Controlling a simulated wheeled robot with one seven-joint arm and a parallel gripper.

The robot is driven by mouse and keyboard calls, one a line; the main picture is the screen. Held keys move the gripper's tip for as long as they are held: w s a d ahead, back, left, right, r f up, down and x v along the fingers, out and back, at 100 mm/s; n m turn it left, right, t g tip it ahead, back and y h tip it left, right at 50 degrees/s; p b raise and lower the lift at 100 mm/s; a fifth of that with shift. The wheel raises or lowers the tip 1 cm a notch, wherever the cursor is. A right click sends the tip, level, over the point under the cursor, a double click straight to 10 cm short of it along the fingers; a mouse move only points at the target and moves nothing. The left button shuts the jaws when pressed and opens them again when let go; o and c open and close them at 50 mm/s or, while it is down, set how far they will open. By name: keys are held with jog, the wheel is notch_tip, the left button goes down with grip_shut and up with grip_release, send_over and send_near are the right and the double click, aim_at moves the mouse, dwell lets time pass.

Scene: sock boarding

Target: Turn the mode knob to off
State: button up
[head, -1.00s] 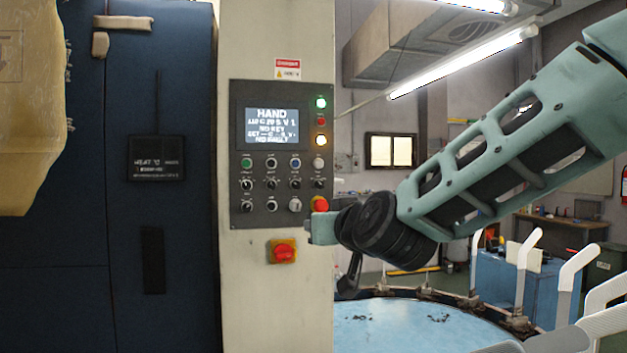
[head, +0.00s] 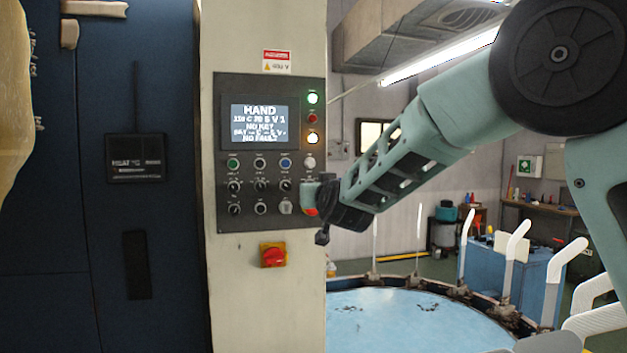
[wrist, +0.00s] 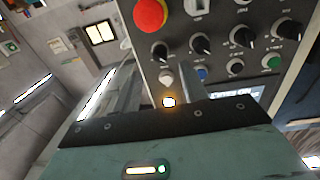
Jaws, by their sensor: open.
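The grey control panel (head: 222,120) on the cream column carries several black selector knobs, such as one at the left of the middle row (head: 234,186). Their labels are too small to read, so I cannot tell which is the mode knob. The screen (head: 259,125) reads HAND, with NO KEY and NO FAULT lower down. That knob (wrist: 160,51) shows in the wrist view, below the red mushroom button (wrist: 151,14). I see nothing between the jaws; contact cannot be told.
A red-and-yellow rotary switch (head: 272,255) sits below the panel. A round light-blue table (head: 415,320) with upright white paddles (head: 513,250) stands at the lower right. A blue cabinet door (head: 60,200) fills the left. Space before the panel's left part is clear.

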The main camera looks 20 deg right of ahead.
jog(key=w+p, duration=0.1)
jog(key=w, duration=0.4)
jog(key=shift+w+d+p, duration=0.15)
jog(key=shift+p, duration=0.15)
grip_shut()
